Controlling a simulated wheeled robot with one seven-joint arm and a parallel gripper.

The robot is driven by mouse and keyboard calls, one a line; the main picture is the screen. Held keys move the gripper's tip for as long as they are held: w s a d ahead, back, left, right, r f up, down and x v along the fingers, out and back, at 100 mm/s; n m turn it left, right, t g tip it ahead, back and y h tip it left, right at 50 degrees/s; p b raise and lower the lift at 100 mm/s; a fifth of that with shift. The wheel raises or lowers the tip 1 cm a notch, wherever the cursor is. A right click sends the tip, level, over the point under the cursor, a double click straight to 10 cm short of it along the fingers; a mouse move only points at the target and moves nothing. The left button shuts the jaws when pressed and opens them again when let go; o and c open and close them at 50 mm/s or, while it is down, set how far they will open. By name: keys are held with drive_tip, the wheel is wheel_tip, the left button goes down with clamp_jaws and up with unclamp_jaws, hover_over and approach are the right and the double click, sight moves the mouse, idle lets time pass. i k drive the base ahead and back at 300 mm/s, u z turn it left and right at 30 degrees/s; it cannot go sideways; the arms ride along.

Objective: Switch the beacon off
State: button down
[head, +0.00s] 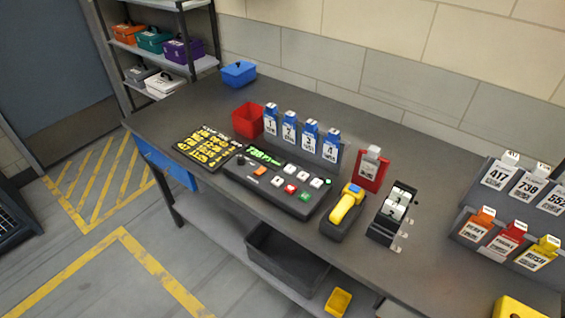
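A dark control console (253,185) lies on the workbench, left of its middle. It has a small green-lit display (266,154) at the back and an orange button (260,171). White buttons (277,181) sit near a red button (290,189), and a green button (305,197) is at the right end. The labels on the buttons are too small to read. I cannot make out a beacon in this view. My gripper is not in view.
A dark workbench (330,110) runs from the upper left to the right. A yellow handheld device (346,204) stands right of the console, and a red bin (248,120) is behind it. A black panel with yellow markings (207,147) lies to its left. Open floor (60,262) is at the left.

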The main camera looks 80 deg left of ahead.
sight(261, 171)
drive_tip(key=u, duration=3.3)
drive_tip(key=i, duration=0.95)
drive_tip(key=z, duration=0.05)
